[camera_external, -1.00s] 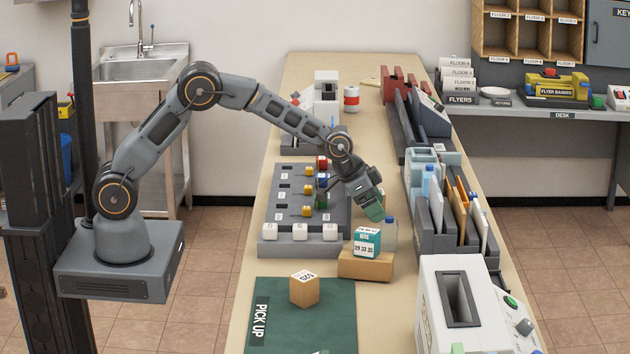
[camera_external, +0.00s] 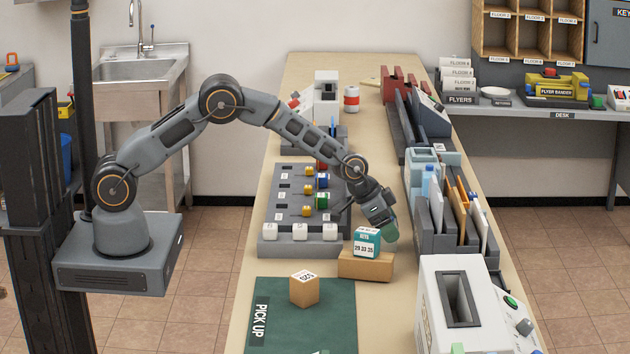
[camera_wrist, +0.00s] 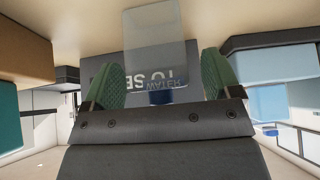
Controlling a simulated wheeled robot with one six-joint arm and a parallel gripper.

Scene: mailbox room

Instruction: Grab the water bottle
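The water bottle (camera_wrist: 160,50) is a clear, see-through bottle with a WATER label and a dark blue cap. It shows upside down in the wrist view, between the two green finger pads of my gripper (camera_wrist: 161,80). A gap shows on each side of the bottle, so the fingers are open around it and do not visibly press on it. In the external view my gripper (camera_external: 391,230) points down, just behind and right of the teal KEYS box, and hides nearly all of the bottle.
The teal KEYS box (camera_external: 366,243) stands on a cardboard box (camera_external: 365,266) close to my gripper. A grey sorter (camera_external: 437,243) with upright envelopes stands to the right, and a grey key rack (camera_external: 290,247) to the left. A green PICK UP mat (camera_external: 330,317) lies in front.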

